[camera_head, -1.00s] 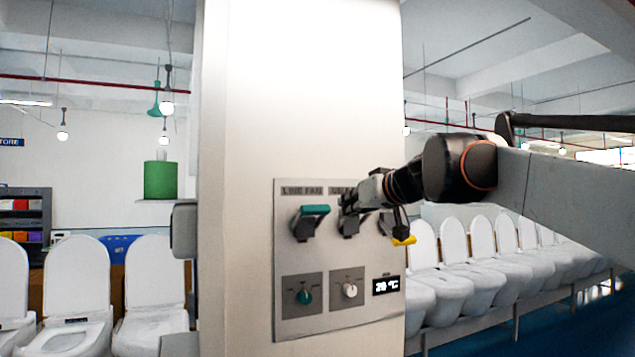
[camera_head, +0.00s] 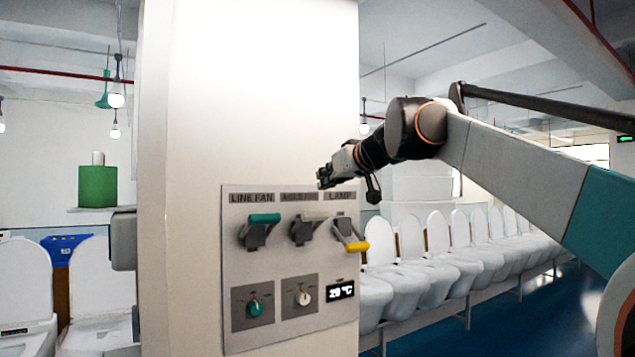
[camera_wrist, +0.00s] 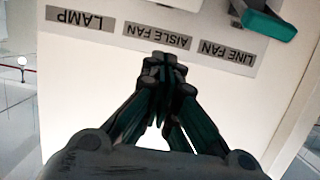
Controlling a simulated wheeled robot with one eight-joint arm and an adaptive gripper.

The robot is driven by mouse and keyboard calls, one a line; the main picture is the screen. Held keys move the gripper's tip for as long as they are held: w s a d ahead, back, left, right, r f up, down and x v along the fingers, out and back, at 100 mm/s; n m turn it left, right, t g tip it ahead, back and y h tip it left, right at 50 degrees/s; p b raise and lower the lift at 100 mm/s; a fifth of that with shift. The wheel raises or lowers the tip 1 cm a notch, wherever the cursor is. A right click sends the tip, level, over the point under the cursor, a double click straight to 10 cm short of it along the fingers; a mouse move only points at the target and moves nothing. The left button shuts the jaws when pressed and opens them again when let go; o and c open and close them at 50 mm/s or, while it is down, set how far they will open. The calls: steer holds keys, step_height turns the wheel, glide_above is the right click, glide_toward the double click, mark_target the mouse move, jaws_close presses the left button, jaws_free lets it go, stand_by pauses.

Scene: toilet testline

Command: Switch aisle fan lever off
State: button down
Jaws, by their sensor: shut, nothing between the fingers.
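The aisle fan lever (camera_head: 304,230) is in the middle of the top row on the panel, with a pale handle raised like that of its left neighbour. My gripper (camera_head: 325,176) is shut and empty, above the panel's upper right, apart from the lever. In the wrist view the closed fingertips (camera_wrist: 164,68) are near the aisle fan label.
The teal line fan lever (camera_head: 263,222) is on the left, handle up. The yellow lamp lever (camera_head: 352,244) is on the right, handle lower. Two knobs and a display (camera_head: 341,292) are below. White toilets (camera_head: 410,250) line the right side.

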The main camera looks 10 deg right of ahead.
steer(key=p, duration=0.2)
glide_above(315, 212)
steer(key=w, duration=0.2)
steer(key=shift+a+f, duration=0.2)
steer(key=shift+f, duration=0.3)
steer(key=shift+a+f, duration=0.15)
steer(key=shift+f, duration=0.65)
steer(key=shift+s+d+f, duration=0.2)
steer(key=shift+s+f, duration=0.35)
steer(key=shift+f, duration=0.05)
steer(key=shift+s+d+f, duration=0.15)
steer(key=shift+s+f, duration=0.35)
steer(key=shift+f, duration=0.05)
steer(key=shift+w+f, duration=0.1)
steer(key=shift+f, duration=0.2)
steer(key=shift+r, duration=0.1)
